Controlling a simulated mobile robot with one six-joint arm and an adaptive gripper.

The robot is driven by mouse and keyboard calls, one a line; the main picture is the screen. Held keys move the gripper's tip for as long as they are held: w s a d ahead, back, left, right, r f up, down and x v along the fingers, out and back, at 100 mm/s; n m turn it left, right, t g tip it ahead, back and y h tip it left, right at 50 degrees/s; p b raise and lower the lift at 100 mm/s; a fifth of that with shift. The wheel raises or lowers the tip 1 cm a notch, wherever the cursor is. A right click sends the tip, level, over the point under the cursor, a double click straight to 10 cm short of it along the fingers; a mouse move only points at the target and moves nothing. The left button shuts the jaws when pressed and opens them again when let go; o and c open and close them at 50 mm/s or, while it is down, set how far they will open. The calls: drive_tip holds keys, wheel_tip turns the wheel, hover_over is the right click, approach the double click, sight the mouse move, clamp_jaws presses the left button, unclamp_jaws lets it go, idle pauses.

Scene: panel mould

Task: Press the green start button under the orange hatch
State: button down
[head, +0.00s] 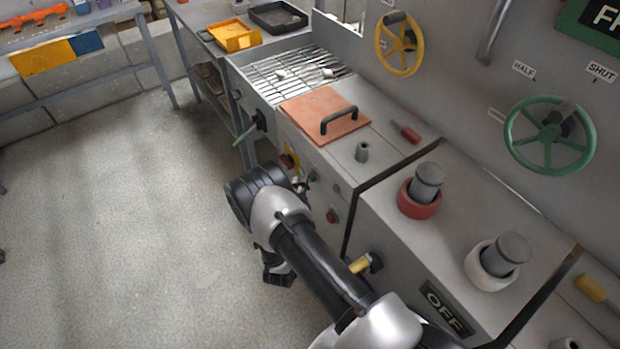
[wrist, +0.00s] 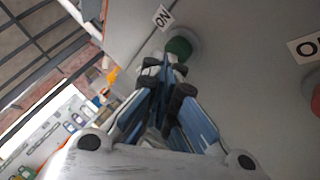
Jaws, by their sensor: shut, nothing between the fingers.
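The green button (wrist: 180,48) sits in a round grey collar on the grey cabinet front, with an ON label (wrist: 162,17) beside it in the wrist view. In the head view the green button (head: 312,176) is small, just beyond my wrist. The orange hatch (head: 318,107) lies flat on the cabinet top above, with a black handle (head: 338,120). My gripper (wrist: 165,66) is shut and empty. Its fingertips lie just below the green button in the wrist view; I cannot tell whether they touch it.
A red button (wrist: 315,100) with a partly cut-off label is at the right of the wrist view. A green-handled lever (head: 246,134) and a yellow-handled one (head: 360,264) stick out of the front. The floor (head: 120,220) at left is clear.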

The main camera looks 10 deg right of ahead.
drive_tip(key=shift+w+d, duration=0.1)
drive_tip(key=shift+d, duration=0.15)
idle(0.4)
drive_tip(key=shift+a, duration=0.1)
drive_tip(key=shift+s+a, duration=0.35)
drive_tip(key=shift+a, duration=0.35)
drive_tip(key=shift+a, duration=0.15)
drive_tip(key=shift+s+a+b, duration=0.2)
drive_tip(key=shift+s+a, duration=0.1)
drive_tip(key=shift+a, duration=0.45)
drive_tip(key=shift+s+a+b, duration=0.2)
drive_tip(key=shift+s+a, duration=0.15)
drive_tip(key=shift+a, duration=0.35)
drive_tip(key=shift+s+a+b, duration=0.2)
drive_tip(key=shift+s+a, duration=0.1)
drive_tip(key=shift+a, duration=0.45)
